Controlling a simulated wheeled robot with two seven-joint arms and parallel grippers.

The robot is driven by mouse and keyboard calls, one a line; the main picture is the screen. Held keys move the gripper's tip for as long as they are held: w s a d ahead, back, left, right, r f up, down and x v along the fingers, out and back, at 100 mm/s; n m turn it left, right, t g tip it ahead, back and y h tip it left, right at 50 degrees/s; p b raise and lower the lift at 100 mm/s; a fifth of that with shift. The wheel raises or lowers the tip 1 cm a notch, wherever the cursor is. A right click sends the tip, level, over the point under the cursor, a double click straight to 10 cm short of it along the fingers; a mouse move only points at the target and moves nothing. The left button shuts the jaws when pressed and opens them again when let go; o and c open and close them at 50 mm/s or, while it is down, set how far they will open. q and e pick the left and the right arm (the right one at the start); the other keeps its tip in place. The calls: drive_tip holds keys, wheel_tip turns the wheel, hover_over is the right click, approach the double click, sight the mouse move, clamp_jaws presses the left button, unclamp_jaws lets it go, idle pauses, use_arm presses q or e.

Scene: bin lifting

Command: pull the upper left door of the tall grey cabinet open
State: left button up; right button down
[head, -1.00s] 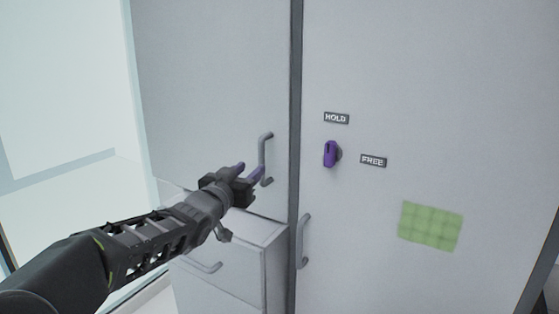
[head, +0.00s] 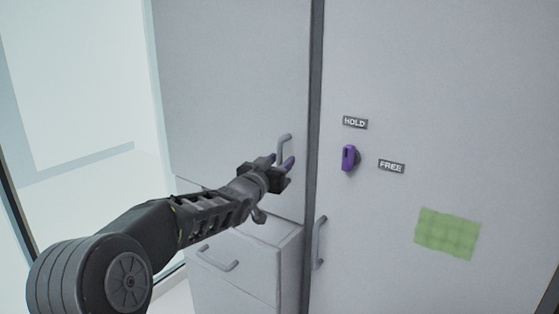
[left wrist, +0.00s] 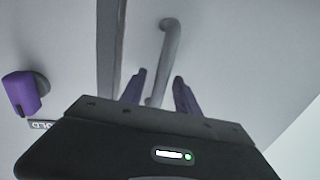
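The upper left door (head: 232,75) of the grey cabinet looks shut, its edge along the dark upright gap. Its grey bar handle (head: 285,140) stands near the door's lower right corner. My left gripper (head: 280,162) is at the handle's lower part, with its purple-tipped fingers spread. In the left wrist view the two fingers (left wrist: 160,92) are apart and the handle (left wrist: 168,50) runs up between and beyond them. I cannot tell whether either finger touches it. The handle's lower end is partly hidden by the gripper. My right gripper is not in view.
A purple knob (head: 349,158) sits between HOLD (head: 355,123) and FREE (head: 391,166) labels on the right-hand panel, above a green patch (head: 447,234). Below the door is a drawer unit (head: 240,262) with a handle. Another bar handle (head: 319,243) stands right of the gap.

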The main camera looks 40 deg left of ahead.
use_arm(q)
clamp_jaws()
idle(0.4)
idle(1.0)
